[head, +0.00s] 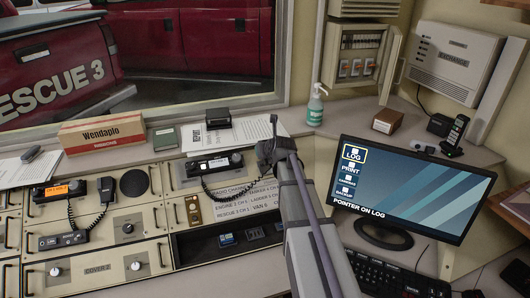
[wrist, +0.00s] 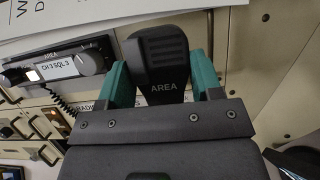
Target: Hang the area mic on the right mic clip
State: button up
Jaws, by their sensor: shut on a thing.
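The area mic (wrist: 160,62), black with a ribbed top and the word AREA, is between the two teal fingers of my gripper (wrist: 161,76) in the wrist view. My gripper is shut on it. In the head view my gripper (head: 272,152) is just right of the radio unit (head: 214,164), and the mic is largely hidden by it. A coiled cord (head: 222,193) runs from the radio toward the gripper; it also shows in the wrist view (wrist: 62,108). I cannot make out the right mic clip in either view.
Another black mic (head: 106,187) hangs on the left console panel. A monitor (head: 408,190) and keyboard (head: 395,275) stand to the right. A sanitizer bottle (head: 315,106), papers and a Wendaplo box (head: 102,132) are on the ledge behind.

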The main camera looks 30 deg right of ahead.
jog(key=w+f+b, duration=0.1)
jog(key=f, duration=0.1)
jog(key=w+f+b, duration=0.1)
jog(key=b, duration=0.1)
jog(key=w+f+b, duration=0.1)
jog(key=f+b, duration=0.1)
jog(key=shift+d+f, duration=0.2)
jog(key=shift+f, duration=0.1)
jog(key=shift+s+f+b, duration=0.1)
jog(key=shift+f+b, duration=0.15)
jog(key=shift+b, duration=0.2)
jog(key=shift+r, duration=0.1)
jog(key=o, duration=1.1)
jog(key=p+v, duration=0.6)
jog(key=v, duration=0.5)
